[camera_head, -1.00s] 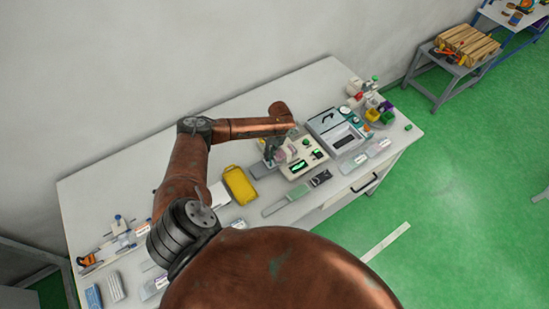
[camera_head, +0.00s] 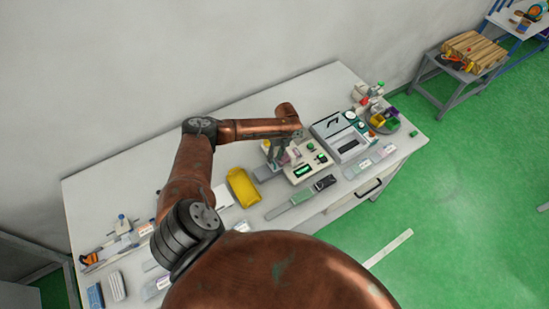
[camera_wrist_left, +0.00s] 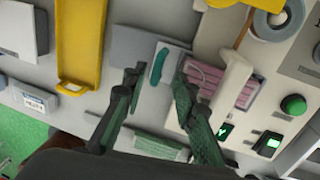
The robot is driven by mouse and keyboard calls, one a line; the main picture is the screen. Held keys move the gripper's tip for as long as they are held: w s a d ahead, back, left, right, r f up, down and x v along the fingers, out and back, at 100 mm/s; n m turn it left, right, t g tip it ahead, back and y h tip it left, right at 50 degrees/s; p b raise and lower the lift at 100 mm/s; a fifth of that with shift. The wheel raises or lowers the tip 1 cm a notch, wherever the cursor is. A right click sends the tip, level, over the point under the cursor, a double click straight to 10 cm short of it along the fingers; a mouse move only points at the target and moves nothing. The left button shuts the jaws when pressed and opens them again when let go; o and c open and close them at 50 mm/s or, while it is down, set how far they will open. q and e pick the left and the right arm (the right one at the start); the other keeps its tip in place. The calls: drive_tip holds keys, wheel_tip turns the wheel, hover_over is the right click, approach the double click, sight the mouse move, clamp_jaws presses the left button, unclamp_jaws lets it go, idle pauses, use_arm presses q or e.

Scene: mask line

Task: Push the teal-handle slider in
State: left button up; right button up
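The teal handle (camera_wrist_left: 158,66) is a short rounded bar on a white block, near the centre of the left wrist view. A grey flat piece (camera_wrist_left: 132,44) lies beside it. My left gripper (camera_wrist_left: 154,78) has its two dark fingers spread apart, with the handle between and beyond their tips in that view. I cannot tell whether either finger touches it. In the head view my left gripper (camera_head: 270,152) is small, at the left side of the cream machine (camera_head: 305,161), and the handle cannot be made out there. My right gripper is not in view.
A yellow tray (camera_head: 243,187) lies left of the machine. Right of the handle, a pale bar (camera_wrist_left: 232,82) crosses a pink pad (camera_wrist_left: 240,92), with a green button (camera_wrist_left: 293,104) beyond. A grey-white unit (camera_head: 345,137) and a round tray with coloured bins (camera_head: 384,122) stand farther right.

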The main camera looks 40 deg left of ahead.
use_arm(q)
wheel_tip(320, 180, up, 11)
drive_tip(key=w, duration=0.2)
drive_tip(key=shift+d, duration=0.35)
drive_tip(key=shift+w+f, duration=0.1)
